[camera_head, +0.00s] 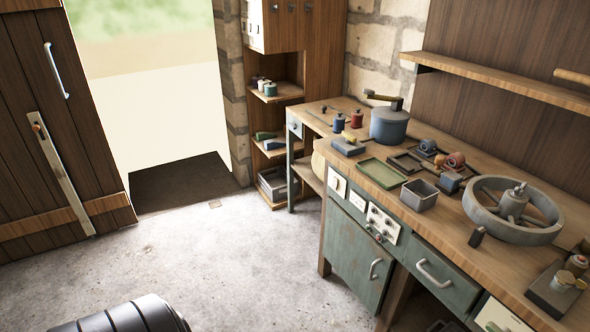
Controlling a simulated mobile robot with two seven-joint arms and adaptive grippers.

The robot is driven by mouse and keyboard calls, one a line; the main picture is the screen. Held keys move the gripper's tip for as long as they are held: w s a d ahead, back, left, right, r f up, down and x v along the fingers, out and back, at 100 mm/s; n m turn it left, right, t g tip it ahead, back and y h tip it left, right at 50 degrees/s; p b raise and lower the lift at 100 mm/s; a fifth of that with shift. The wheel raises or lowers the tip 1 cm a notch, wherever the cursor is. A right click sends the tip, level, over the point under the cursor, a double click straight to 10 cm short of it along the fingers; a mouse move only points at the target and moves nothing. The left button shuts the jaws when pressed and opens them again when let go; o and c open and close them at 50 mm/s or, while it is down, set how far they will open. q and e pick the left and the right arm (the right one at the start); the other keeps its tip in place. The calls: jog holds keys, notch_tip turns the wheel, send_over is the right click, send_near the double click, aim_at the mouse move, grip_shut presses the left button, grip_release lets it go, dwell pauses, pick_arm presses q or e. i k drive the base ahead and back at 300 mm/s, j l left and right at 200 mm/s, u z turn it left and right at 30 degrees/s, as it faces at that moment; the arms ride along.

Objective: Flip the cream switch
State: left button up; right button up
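Several cream fittings are set in the front of the green workbench (345,240). A small cream plate (338,186) with a round knob or switch is at the left end. A larger cream panel (383,222) with several small dark and metal controls is to its right. Another cream plate (497,316) is partly cut off at the bottom right. I cannot tell which one carries the cream switch, nor its position. Neither gripper is in view. A dark ribbed part, likely my own arm, shows at the bottom left.
The bench top holds a blue-grey pot (389,127), a green tray (382,173), a grey bin (419,194) and a large spoked wheel (513,208). A drawer handle (434,274) sticks out in front. The concrete floor (225,255) before the bench is clear.

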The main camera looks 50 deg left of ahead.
aim_at(334, 184)
jog(key=u, duration=1.25)
